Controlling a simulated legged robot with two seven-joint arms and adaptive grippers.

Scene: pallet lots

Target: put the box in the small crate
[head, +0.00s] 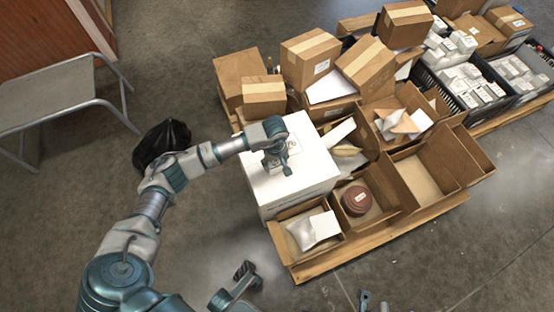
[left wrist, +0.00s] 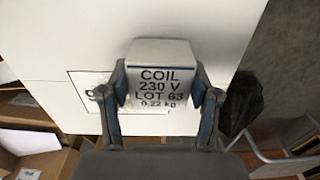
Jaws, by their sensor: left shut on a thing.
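A small white box (left wrist: 165,88) printed COIL 230 V LOT 63 0.22 kg is between the two fingers of my left gripper in the left wrist view (left wrist: 163,98). The fingers are shut on its sides. In the head view my left gripper (head: 278,165) is over the top of a large white carton (head: 300,185); whether the small box touches the carton is unclear. Which container is the small crate I cannot tell; black crates (head: 517,97) with white boxes are at the far right. Teal and dark parts at the bottom edge may belong to my right gripper, whose state is unclear.
Open cardboard trays (head: 425,178) stand right of the carton on a wooden pallet (head: 375,238), one holding a reddish-brown round thing (head: 357,200). Closed brown boxes (head: 311,55) are stacked behind. A grey table (head: 50,92) and a black bag (head: 160,142) are at left.

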